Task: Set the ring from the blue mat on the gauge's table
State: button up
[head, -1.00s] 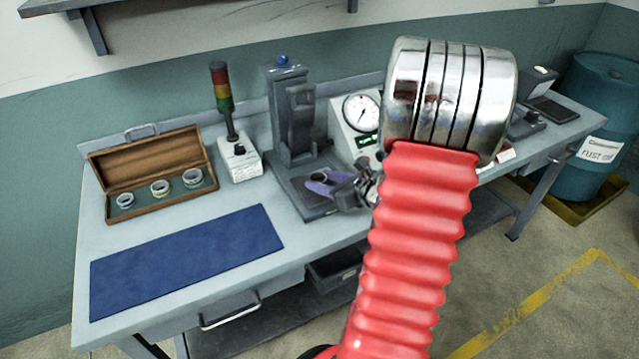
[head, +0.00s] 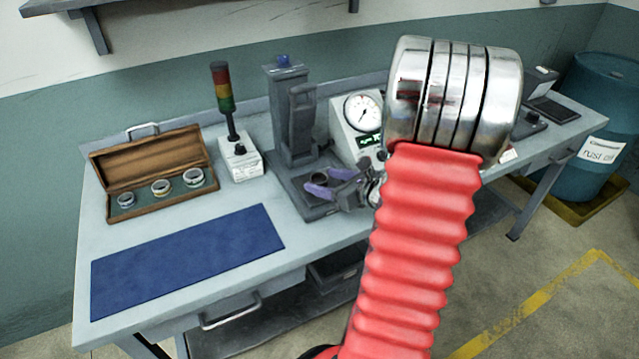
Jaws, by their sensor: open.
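The grey gauge stand (head: 291,115) stands at the back of the bench, with a flat table (head: 285,187) at its foot. A small dark ring (head: 319,177) shows upright-walled on that table, at my gripper's fingers. My gripper (head: 325,182) reaches in from the right, low over the table, with its two purple fingers spread on either side of the ring. Whether a finger still touches the ring is too small to tell. The blue mat (head: 188,262) at the front left is bare.
An open wooden case (head: 155,170) with several rings stands at the left. A signal tower (head: 228,110) stands between it and the gauge. A dial readout box (head: 361,112) is right of the gauge. A blue drum (head: 598,125) stands beyond the bench's right end.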

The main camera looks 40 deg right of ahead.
jog(key=v, duration=1.1)
jog(key=shift+s, duration=0.2)
jog(key=shift+r, duration=0.15)
dwell(0.3)
jog(key=w+a+r+n+g+y, duration=0.1)
jog(key=a+n+g+y, duration=0.25)
jog(key=a+n, duration=0.7)
jog(key=w+a+r+n+g+y, duration=0.15)
jog(key=a+n+g, duration=0.4)
jog(key=a, duration=0.85)
jog(key=s+a+r+n+h, duration=0.2)
jog(key=s+a+r+n, duration=0.1)
jog(key=n, duration=0.7)
jog(key=s+a+r+n+t+h, duration=0.1)
jog(key=s+a+r+n+h, duration=0.2)
jog(key=a+n, duration=0.3)
jog(key=shift+s+a+r+n, duration=0.3)
jog(key=shift+s+r+n, duration=0.25)
jog(key=shift+n, duration=1.45)
jog(key=shift+w, duration=0.1)
jog(key=shift+c, duration=0.3)
